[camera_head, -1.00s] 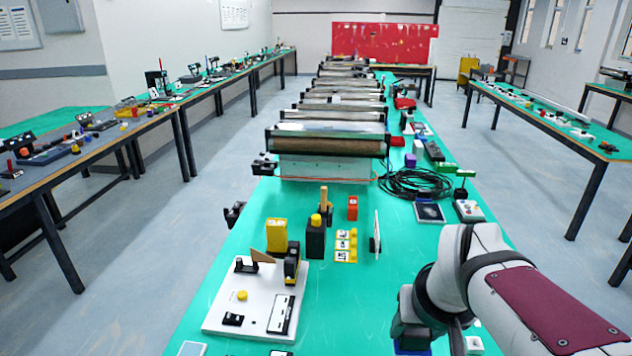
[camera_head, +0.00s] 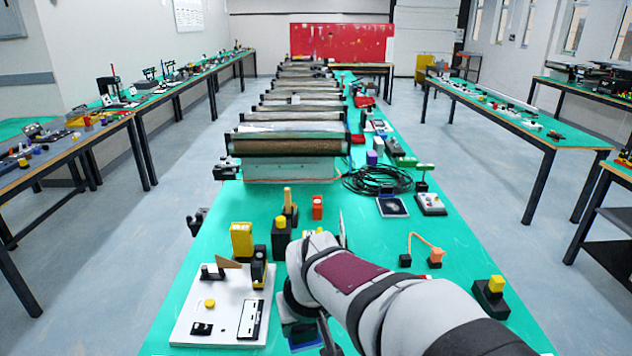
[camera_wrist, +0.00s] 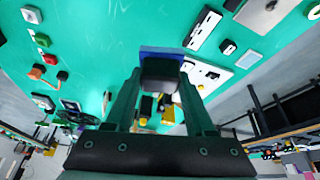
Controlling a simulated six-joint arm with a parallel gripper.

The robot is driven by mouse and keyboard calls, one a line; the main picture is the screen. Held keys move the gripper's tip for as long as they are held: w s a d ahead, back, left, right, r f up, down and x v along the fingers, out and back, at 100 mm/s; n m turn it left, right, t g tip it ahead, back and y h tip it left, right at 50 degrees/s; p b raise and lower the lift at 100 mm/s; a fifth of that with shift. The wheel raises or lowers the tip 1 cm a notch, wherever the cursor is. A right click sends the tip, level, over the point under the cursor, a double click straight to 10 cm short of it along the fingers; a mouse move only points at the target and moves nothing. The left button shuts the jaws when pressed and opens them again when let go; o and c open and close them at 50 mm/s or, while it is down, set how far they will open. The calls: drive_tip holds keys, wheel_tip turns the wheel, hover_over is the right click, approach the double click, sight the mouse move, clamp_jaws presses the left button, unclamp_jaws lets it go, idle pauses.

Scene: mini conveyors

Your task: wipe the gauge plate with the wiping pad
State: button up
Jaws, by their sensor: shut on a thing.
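My gripper (camera_wrist: 160,82) is shut on a dark block with a blue underside, which looks like the wiping pad (camera_wrist: 161,52). In the head view a bit of the pad's blue (camera_head: 305,346) shows low beside the white board, with my arm covering most of my gripper. The pad appears to be above the green table; I cannot tell whether it touches. A dark-framed square plate with a grey face (camera_head: 392,206), possibly the gauge plate, lies at the table's right side, beyond my arm and apart from the pad.
A white board (camera_head: 181,332) with black fittings and a yellow knob lies just left of my gripper. Yellow and black upright blocks (camera_head: 242,240) stand behind it. An orange hooked piece (camera_head: 424,243) and a yellow-topped block (camera_head: 490,296) stand to the right. Black cable (camera_head: 384,181) is coiled farther back.

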drive_tip(key=s+a+f+n+y, duration=0.1)
drive_tip(key=s+a+f+n, duration=0.2)
drive_tip(key=a, duration=0.5)
drive_tip(key=s+a+f+n+g, duration=0.1)
drive_tip(key=s+a+f, duration=0.1)
drive_tip(key=a+f, duration=0.5)
drive_tip(key=s+a+f+n+y, duration=0.1)
drive_tip(key=s+a+f+n, duration=0.15)
drive_tip(key=a, duration=0.65)
drive_tip(key=shift+m, duration=0.35)
drive_tip(key=shift+a+f, duration=0.1)
drive_tip(key=shift+f, duration=4)
drive_tip(key=shift+s+f, duration=0.15)
drive_tip(key=shift+s, duration=1.6)
drive_tip(key=shift+w, duration=1.95)
wheel_tip(320, 180, up, 8)
drive_tip(key=shift+s, duration=0.15)
